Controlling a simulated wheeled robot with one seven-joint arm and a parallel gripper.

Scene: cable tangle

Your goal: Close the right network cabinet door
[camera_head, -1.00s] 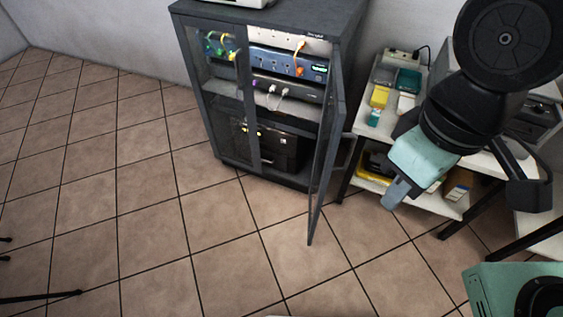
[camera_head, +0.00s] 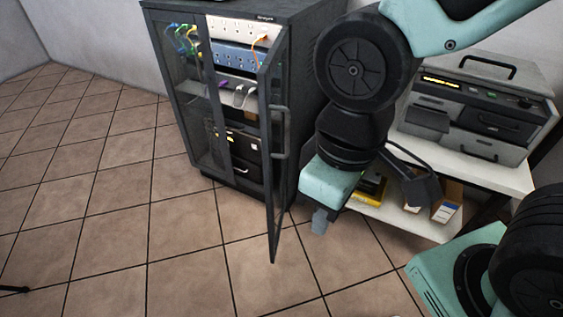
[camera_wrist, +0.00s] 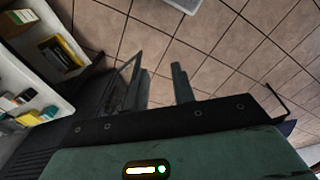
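The dark network cabinet (camera_head: 310,70) stands against the wall in the head view. Its right door (camera_head: 270,215), a dark frame with a glass pane, is swung open toward the front and shows its outer face. A bar handle (camera_head: 286,133) is on that face. The left door (camera_head: 190,110) looks shut. My gripper (camera_head: 320,222) is to the right of the open door, apart from it in the picture. In the wrist view my gripper's two fingers (camera_wrist: 162,88) are apart with nothing between them. A framed panel, probably the door, shows beside the left finger.
Cables and network units are inside the cabinet. A white shelf (camera_head: 480,172) with a grey device (camera_head: 475,112) and small boxes (camera_head: 447,203) stands close behind my arm on the right.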

